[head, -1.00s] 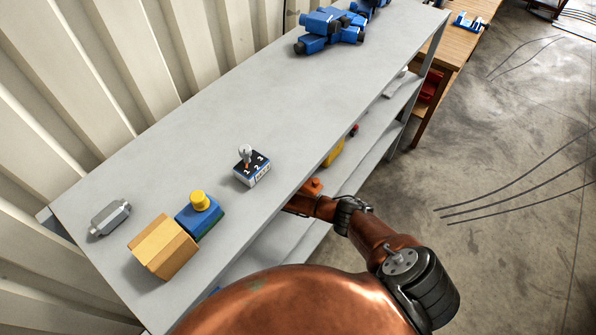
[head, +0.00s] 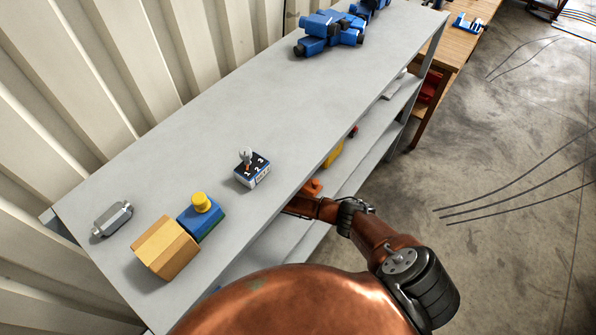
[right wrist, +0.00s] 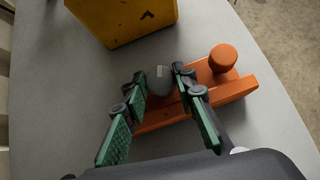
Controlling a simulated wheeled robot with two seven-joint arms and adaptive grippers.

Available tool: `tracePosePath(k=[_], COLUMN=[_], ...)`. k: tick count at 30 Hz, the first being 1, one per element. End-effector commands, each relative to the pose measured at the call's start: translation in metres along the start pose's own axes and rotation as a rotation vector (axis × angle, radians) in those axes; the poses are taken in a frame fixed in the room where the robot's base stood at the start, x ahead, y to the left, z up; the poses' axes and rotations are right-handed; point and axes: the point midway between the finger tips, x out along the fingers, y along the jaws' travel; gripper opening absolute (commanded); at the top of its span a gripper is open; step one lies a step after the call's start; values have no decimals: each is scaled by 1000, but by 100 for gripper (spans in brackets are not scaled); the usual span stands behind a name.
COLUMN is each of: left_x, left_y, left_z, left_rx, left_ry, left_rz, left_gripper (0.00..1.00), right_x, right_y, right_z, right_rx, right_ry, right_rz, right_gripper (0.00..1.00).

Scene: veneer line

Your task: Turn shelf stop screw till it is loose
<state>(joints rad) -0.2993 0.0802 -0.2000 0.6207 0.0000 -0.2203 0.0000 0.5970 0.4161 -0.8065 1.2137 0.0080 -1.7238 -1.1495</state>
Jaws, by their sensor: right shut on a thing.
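The shelf stop (right wrist: 200,100) is an orange bar on the grey shelf below the top, with an orange round knob (right wrist: 222,58) at its right end. A dark round screw head (right wrist: 160,80) with a small pale mark stands at the bar's left part. My right gripper (right wrist: 161,83) has its green-padded fingers on both sides of the dark screw head and is shut on it. In the head view, my right arm reaches under the top shelf, where a bit of the orange stop (head: 312,187) shows; the fingers are hidden there. My left gripper is out of view.
A yellow box (right wrist: 125,15) stands just beyond the stop. The top shelf (head: 200,130) overhangs my right arm.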

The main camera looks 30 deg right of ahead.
Motion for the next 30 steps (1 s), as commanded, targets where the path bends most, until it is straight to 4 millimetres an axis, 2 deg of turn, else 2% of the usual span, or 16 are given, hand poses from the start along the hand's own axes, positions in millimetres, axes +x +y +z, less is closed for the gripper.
tracePosePath(k=[1,9,15,21,30], left_x=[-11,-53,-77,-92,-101], left_y=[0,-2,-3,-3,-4], left_z=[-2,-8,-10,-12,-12], left_rx=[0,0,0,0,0], left_ry=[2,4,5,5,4], left_rz=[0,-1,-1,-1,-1], left_gripper=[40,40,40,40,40], right_x=[-3,-4,-2,-1,1], right_y=[-2,-5,-6,-6,-6], right_z=[3,5,5,4,3], right_rx=[-17,-153,-260,-346,-413], right_ry=[0,0,-1,-1,-2], right_rz=[15,149,257,344,413], right_gripper=[1,1,1,1,1])
